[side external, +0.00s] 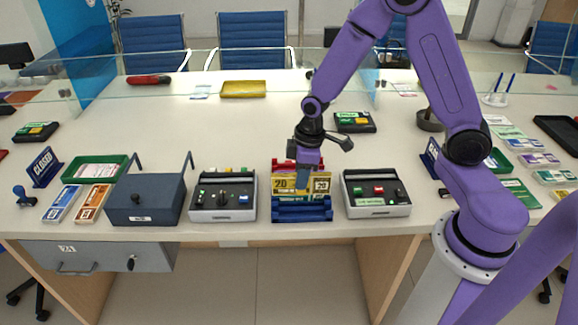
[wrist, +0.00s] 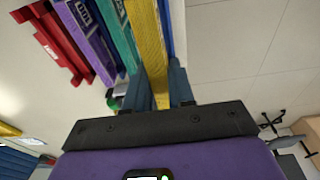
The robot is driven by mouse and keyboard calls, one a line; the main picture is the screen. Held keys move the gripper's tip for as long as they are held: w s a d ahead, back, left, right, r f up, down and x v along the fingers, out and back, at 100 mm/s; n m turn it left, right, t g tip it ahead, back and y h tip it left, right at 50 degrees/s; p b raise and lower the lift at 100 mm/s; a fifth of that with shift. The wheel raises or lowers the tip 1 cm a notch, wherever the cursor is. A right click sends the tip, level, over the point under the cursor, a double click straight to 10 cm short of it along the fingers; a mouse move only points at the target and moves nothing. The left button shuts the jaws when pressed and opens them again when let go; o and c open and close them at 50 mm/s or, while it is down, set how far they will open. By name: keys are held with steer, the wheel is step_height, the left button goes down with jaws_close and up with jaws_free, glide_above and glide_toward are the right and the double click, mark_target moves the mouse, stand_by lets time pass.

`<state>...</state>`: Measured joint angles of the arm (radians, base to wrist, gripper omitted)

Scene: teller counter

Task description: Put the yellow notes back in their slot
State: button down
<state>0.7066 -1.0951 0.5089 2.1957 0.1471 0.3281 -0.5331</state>
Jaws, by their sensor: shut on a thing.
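The yellow notes (side external: 285,184) are an upright yellow bundle at the note rack (side external: 302,212), just behind its blue front. In the wrist view, the yellow notes (wrist: 148,45) run between my two fingers. My gripper (side external: 304,162) points down from above and is shut on them; its fingers also show in the wrist view (wrist: 158,92). Green notes (wrist: 118,35) and purple notes (wrist: 90,40) stand beside the yellow ones, with the red rack end (wrist: 62,42) beyond. The bottom edge of the yellow notes is hidden, so I cannot tell how deep they sit.
A control box (side external: 223,197) stands close left of the rack and another (side external: 376,194) close right. A dark blue box (side external: 146,199) stands further left. The counter (side external: 240,130) is mostly clear behind the rack; its front edge is close before it.

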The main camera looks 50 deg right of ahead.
mark_target(302, 193)
steer(key=shift+s+d+f, duration=0.1)
steer(key=shift+s+f, duration=0.1)
steer(key=shift+f, duration=1.95)
steer(key=shift+f, duration=0.1)
steer(key=shift+f, duration=2.1)
steer(key=c, duration=0.9)
jaws_free()
